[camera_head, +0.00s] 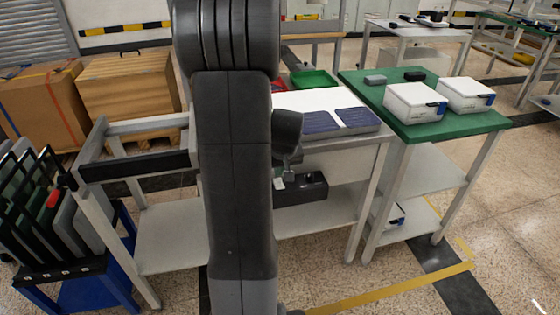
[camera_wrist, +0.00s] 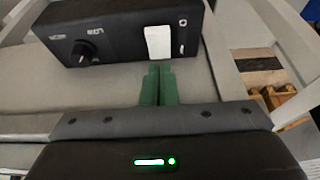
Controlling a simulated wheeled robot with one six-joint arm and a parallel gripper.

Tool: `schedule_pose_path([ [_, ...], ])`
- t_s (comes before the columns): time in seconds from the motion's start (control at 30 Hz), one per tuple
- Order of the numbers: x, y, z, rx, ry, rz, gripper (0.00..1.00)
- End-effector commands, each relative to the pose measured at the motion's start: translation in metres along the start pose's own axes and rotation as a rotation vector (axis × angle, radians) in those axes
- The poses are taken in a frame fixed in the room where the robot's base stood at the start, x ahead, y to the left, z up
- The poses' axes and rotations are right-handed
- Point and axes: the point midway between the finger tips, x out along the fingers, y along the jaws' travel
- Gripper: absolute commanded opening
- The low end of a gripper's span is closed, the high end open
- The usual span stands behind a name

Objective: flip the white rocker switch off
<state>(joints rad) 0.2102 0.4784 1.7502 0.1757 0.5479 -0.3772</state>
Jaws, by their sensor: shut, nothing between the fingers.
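The white rocker switch (camera_wrist: 158,42) sits on the face of a black control box (camera_wrist: 120,32) in the wrist view, near its right end. A dark round knob (camera_wrist: 82,52) is on the same face to the left. My gripper (camera_wrist: 160,68) has its two green fingers shut together and empty. The fingertips appear just below the lower edge of the rocker; I cannot tell whether they touch it. In the head view the black box (camera_head: 303,190) is under the table top, partly hidden by my arm. Which way the rocker is tilted is not clear.
The white table's top (camera_head: 310,98) overhangs the box, with blue panels (camera_head: 320,121) on it. Its lower shelf (camera_head: 320,215) is largely bare. A green-topped table (camera_head: 430,125) with white boxes stands right. A rack of panels (camera_head: 40,215) stands left.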

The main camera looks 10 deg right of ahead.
Motion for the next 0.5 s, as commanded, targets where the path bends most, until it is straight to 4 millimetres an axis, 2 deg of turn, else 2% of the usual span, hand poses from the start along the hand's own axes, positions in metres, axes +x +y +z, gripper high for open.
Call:
schedule_pose_path([
  [0.03,0.006,0.0,0.007,0.0,-0.002,0.0,0.0],
  [0.2,0.016,0.001,0.017,0.001,0.0,0.001,0.0],
  [0.5,0.018,0.001,0.019,0.0,0.001,0.001,0.0],
])
